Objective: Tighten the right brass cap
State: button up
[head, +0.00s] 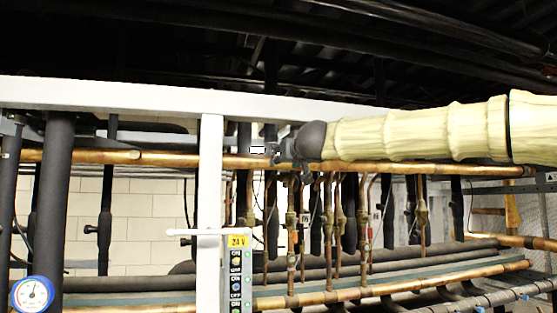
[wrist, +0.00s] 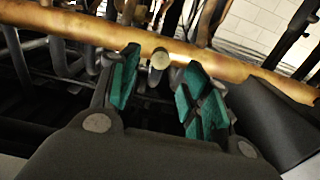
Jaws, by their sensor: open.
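A small round brass-coloured cap (wrist: 159,60) shows end-on in the wrist view, in front of a thick copper pipe (wrist: 215,62). My gripper (wrist: 158,85) is open, with one teal fingertip pad on each side of the cap. There are visible gaps between the pads and the cap, so it does not look gripped. In the head view my gripper (head: 284,160) is small and dark at the horizontal copper pipe (head: 430,168), and the cap cannot be made out there. I cannot tell from these views whether this cap is the right one.
Several vertical pipes with brass fittings (head: 421,213) hang below the pipe. A white frame post (head: 210,215) and a 24 V switch panel (head: 237,275) stand left of my gripper. A blue gauge (head: 33,295) is at lower left. Dark insulated pipes crowd the space behind.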

jog(key=p+x, duration=0.2)
jog(key=x, duration=0.4)
jog(key=shift+w, duration=0.25)
jog(key=shift+s+a+r, duration=0.1)
jog(key=shift+a+r, duration=0.05)
jog(key=shift+c, duration=0.3)
jog(key=c, duration=1)
